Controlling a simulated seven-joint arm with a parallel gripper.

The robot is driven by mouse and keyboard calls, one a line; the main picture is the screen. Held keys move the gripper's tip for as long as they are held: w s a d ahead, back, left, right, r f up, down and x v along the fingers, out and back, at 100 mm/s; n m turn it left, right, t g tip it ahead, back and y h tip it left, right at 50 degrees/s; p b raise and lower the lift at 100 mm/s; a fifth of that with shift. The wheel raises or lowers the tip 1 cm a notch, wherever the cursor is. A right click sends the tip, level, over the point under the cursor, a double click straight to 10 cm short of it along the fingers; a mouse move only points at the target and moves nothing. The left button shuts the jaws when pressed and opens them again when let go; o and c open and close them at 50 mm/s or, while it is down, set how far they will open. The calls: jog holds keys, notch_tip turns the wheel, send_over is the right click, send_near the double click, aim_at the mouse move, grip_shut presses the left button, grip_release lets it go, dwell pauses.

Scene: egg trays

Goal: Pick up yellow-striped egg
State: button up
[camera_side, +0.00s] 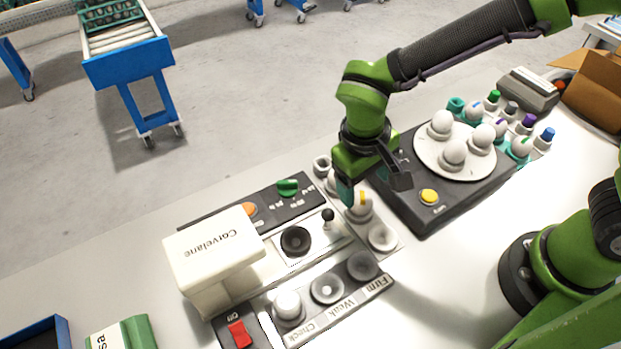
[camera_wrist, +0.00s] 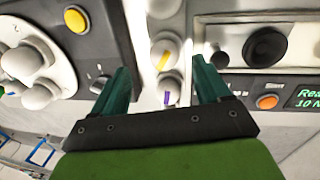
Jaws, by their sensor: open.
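The yellow-striped egg (camera_side: 362,208) sits in a tray of cups near the middle of the bench in the side view. In the wrist view the yellow-striped egg (camera_wrist: 158,53) is close to the line between my fingertips. My gripper (camera_side: 372,187) points down above the tray, with its fingers apart and nothing held. In the wrist view my gripper (camera_wrist: 160,67) also has a purple-striped egg (camera_wrist: 170,92) between the fingers in the picture. One finger partly covers the eggs in the side view.
A black device with a white turntable (camera_side: 428,155) holding several white eggs stands right of the gripper. An off-white machine (camera_side: 213,250) marked Carvelane stands left, with a small joystick (camera_side: 328,216) near the tray. Cups marked Firm, Weak and Check lie in front; one holds a white egg (camera_side: 288,304).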

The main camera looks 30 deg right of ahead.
aim_at(361, 196)
jog(key=shift+w+d+f, duration=0.1)
jog(key=shift+w+f, duration=0.05)
jog(key=shift+f, duration=1.35)
jog(key=shift+w+d+f, duration=0.1)
jog(key=shift+w+f, duration=0.05)
jog(key=shift+f, duration=1.3)
jog(key=c, duration=0.8)
